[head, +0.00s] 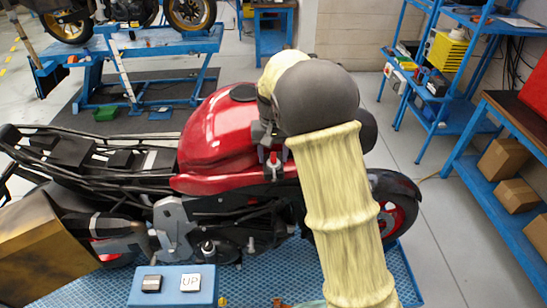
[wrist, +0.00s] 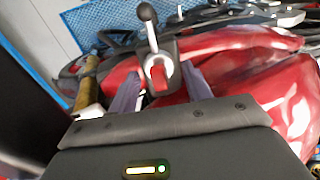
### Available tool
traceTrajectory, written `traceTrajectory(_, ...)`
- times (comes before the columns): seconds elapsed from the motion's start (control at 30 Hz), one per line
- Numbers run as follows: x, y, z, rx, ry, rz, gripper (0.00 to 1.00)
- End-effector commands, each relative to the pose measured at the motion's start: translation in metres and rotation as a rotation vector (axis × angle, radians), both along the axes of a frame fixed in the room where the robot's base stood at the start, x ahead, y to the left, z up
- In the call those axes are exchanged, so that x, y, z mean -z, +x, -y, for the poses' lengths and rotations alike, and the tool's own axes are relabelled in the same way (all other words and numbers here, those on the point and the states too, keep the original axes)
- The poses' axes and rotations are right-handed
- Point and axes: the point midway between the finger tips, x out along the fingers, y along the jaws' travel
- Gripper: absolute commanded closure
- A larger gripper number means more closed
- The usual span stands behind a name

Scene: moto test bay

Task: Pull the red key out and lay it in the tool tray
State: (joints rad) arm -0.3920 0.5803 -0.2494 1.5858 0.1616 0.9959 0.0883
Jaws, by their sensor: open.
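The red key (wrist: 159,77) sits upright in a round silver lock on a dark mount in the wrist view. A lever (wrist: 147,14) with a dark ball end rises just beyond it. My gripper (wrist: 160,84) is open, with one pale finger on each side of the lock and key; I cannot tell whether either touches. In the head view my arm covers most of the gripper and the motorcycle's front. A blue box (head: 150,300) stands at the bottom of the head view; I cannot tell whether it is the tool tray.
The red motorcycle tank (head: 215,130) is close beside my gripper. A small dark-and-white block (head: 152,284) and an "UP" plate (head: 190,282) are on the blue box. Blue shelving (head: 440,118) stands at the right. Grey floor (head: 440,210) is clear between.

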Motion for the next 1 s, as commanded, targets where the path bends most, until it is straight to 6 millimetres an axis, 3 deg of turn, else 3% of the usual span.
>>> traceTrajectory(0.77,0.0003,0.0001,0.0015,0.002,0.000,0.000,0.51)
traceTrajectory(1.0,0.0003,0.0002,0.0013,0.002,0.000,0.000,0.94)
